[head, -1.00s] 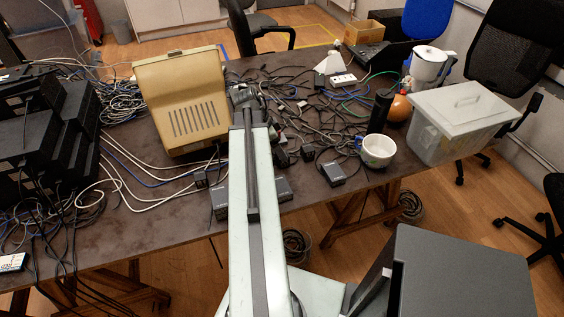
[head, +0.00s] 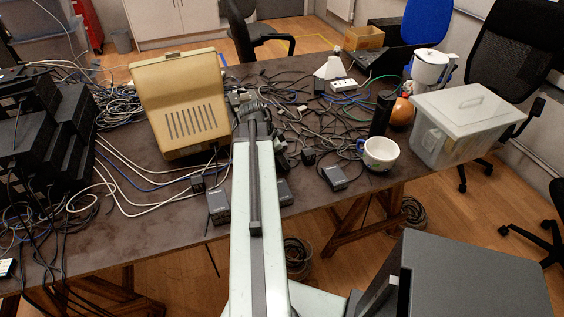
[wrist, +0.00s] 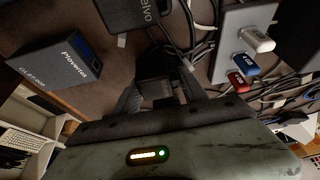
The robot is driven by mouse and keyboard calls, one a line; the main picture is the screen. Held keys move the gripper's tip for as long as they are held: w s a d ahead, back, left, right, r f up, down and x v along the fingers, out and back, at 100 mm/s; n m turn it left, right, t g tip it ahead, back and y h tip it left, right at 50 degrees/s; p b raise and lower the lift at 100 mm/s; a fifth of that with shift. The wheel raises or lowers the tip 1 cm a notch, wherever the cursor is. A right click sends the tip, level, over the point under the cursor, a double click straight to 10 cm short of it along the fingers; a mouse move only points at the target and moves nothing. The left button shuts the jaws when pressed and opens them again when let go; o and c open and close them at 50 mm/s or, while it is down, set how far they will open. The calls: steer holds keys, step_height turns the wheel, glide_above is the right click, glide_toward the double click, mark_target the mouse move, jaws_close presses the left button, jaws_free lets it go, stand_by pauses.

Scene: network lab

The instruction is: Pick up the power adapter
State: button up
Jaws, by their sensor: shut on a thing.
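My gripper (wrist: 160,88) is on the tabletop side of my arm, in the middle of the wrist view. Its two dark fingers stand on either side of a small dark grey block, which looks like a power adapter (wrist: 155,92), and are shut on it. Most of the block is shaded or hidden by my wrist housing. In the head view my arm reaches over the table and hides the held adapter. A dark box marked Plovertek (wrist: 62,68) lies left of my gripper in the wrist view, and another black adapter (wrist: 135,12) with a cable lies beyond it.
Other dark adapters (head: 218,205) (head: 334,177) lie near the table's front edge. Tangled cables (head: 320,110) cover the middle. A beige monitor-like case (head: 182,105) stands left of my arm; a mug (head: 380,153) and clear bin (head: 465,125) stand right.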

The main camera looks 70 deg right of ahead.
step_height(320, 180, up, 10)
steer(key=p, duration=1)
steer(key=shift+r, duration=0.15)
steer(key=shift+f, duration=0.2)
